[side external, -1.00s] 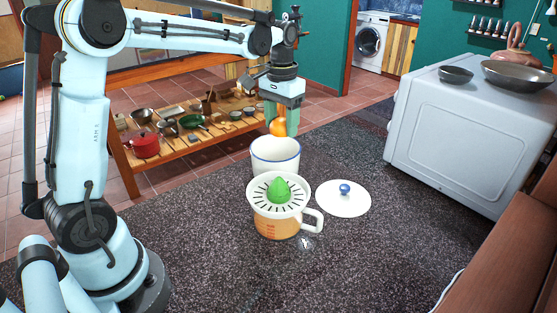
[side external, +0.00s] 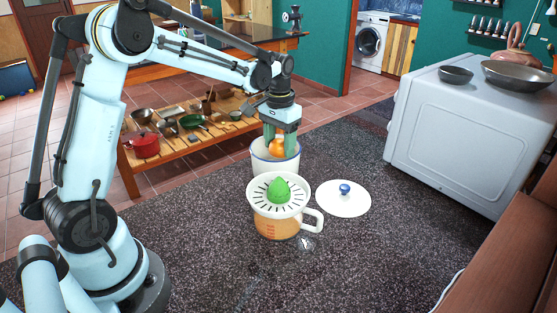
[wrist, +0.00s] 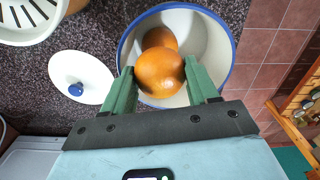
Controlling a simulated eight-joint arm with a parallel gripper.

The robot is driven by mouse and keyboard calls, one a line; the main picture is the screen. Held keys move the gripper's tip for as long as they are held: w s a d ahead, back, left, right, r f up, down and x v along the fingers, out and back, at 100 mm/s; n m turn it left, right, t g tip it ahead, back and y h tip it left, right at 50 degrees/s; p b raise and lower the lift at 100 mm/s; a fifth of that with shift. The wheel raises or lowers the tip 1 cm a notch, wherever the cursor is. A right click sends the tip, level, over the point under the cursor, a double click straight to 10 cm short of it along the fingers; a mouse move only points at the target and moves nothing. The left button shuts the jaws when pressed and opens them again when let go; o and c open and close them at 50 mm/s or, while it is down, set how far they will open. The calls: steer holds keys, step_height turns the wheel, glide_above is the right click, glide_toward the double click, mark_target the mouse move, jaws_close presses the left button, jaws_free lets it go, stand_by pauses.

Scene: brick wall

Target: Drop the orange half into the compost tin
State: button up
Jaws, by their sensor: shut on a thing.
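My gripper (side external: 279,143) points down with its green fingers shut on an orange half (side external: 277,147). The compost tin (side external: 266,166), white with a blue rim, stands directly below and around the fingertips. In the wrist view the held orange half (wrist: 160,75) lies between the two fingers, within the outline of the tin (wrist: 208,42). A second orange piece (wrist: 160,38) shows behind it, apparently inside the tin. In the side view the tin's front wall and the juicer hide its lower part.
A juicer (side external: 280,215) with a green cone and orange juice stands in front of the tin. A white lid (side external: 343,200) with a blue knob lies to the right. A white appliance (side external: 440,140) stands further right.

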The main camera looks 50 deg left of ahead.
steer(key=o, duration=1.3)
steer(key=shift+o, duration=0.2)
steer(key=shift+r, duration=0.1)
step_height(320, 180, up, 12)
steer(key=shift+d, duration=0.1)
steer(key=s+d+f+t, duration=0.2)
steer(key=s+d, duration=0.1)
steer(key=s, duration=0.2)
steer(key=s+d+f+m+t, duration=0.1)
steer(key=s+d+f+t, duration=0.1)
steer(key=s+d, duration=0.2)
steer(key=s+d+f+t, duration=0.2)
steer(key=s+d+t, duration=0.1)
steer(key=s, duration=0.3)
steer(key=shift+d+f+m, duration=0.15)
steer(key=shift+f+m, duration=0.05)
steer(key=shift+m, duration=0.2)
